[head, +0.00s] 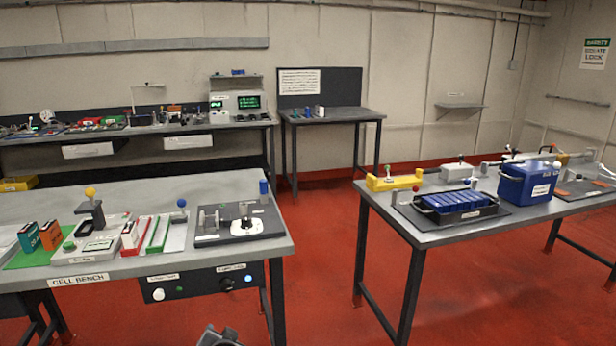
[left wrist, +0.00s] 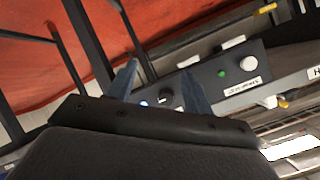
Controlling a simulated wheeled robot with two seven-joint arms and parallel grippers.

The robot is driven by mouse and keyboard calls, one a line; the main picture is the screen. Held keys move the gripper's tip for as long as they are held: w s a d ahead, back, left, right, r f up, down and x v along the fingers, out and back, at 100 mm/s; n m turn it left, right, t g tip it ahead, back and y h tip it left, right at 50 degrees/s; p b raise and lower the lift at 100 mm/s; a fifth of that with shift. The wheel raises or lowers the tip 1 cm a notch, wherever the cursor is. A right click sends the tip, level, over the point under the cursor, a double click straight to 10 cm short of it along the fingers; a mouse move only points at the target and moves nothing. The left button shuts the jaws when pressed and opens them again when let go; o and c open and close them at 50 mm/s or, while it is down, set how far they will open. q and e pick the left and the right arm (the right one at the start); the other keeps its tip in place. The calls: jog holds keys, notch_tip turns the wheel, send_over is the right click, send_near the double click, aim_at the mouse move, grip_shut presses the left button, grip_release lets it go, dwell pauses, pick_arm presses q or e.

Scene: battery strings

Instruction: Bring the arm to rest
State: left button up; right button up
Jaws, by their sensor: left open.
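My left gripper (head: 218,336) shows only in part at the bottom edge of the head view, low in front of the cell bench (head: 160,264). In the left wrist view the left gripper (left wrist: 160,80) has its two fingers spread, with nothing between them. Beyond the fingers is the dark control panel (left wrist: 215,78) under the bench, with a knob, a green button and a white button. I cannot tell the exact gap between the fingers and the panel. My right gripper is in neither view.
The cell bench holds a green-and-orange block set (head: 40,236), a scale-like device (head: 95,240) and a grey fixture plate (head: 240,222). A second table (head: 430,236) at right carries a blue battery tray (head: 460,203) and a blue box (head: 527,182). Red floor (head: 320,270) between them is clear.

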pick_arm(q)
jog(key=s+d+f+g+h+p, duration=0.2)
jog(key=s+d+g, duration=0.1)
jog(key=s, duration=0.9)
jog(key=s+d+f+n+g+h+p, duration=0.1)
jog(key=s+d+f+g+h+p, duration=0.1)
jog(key=s, duration=1.1)
jog(key=s+d+f+g+h+p, duration=0.2)
jog(key=s+d+g+p, duration=0.1)
jog(key=s, duration=1)
jog(key=shift+d+f+g+p, duration=0.3)
jog(key=shift+d+g+p, duration=0.05)
jog(key=shift+g+p, duration=0.4)
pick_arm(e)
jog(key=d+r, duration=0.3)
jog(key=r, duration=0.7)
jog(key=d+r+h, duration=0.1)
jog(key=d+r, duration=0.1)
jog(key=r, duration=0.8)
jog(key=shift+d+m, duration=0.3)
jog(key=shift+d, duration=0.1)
